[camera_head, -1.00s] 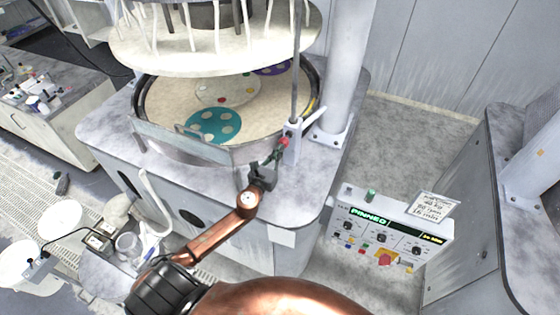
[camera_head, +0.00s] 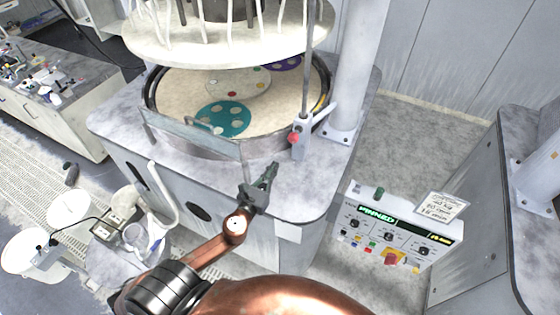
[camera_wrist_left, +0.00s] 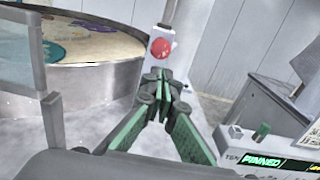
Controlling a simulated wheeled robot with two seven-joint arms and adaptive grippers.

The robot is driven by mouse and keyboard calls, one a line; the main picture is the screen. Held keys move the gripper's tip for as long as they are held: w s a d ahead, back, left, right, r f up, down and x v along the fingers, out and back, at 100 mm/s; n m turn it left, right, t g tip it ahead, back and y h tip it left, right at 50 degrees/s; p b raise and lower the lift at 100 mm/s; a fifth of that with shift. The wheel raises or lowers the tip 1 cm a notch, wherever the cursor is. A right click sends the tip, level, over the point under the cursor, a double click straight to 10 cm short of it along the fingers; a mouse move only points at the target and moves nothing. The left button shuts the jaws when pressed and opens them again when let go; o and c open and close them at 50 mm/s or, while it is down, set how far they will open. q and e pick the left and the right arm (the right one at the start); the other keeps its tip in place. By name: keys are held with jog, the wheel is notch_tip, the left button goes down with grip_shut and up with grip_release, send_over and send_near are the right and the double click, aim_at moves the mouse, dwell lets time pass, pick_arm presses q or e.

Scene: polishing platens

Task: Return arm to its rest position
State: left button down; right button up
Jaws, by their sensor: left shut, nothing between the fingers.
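My left arm comes in from the lower left in the head view, with its left gripper (camera_head: 268,172) over the front edge of the polishing machine's grey top (camera_head: 330,172). The gripper is shut and empty. A red button (camera_head: 294,137) on a pale upright bracket stands just beyond the fingertips, apart from them. In the left wrist view the closed fingers (camera_wrist_left: 166,84) show below the red button (camera_wrist_left: 161,48). My right gripper is not in view.
The round polishing platen (camera_head: 180,92) holds a teal disc (camera_head: 222,119), a pale disc and a purple disc. A control panel (camera_head: 395,240) with a green display stands at the right. A bench (camera_head: 75,120) with small items is at the far left. Grey floor lies between the machines.

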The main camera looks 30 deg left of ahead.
pick_arm(q)
jog(key=shift+s+d, duration=0.15)
jog(key=shift+s, duration=0.4)
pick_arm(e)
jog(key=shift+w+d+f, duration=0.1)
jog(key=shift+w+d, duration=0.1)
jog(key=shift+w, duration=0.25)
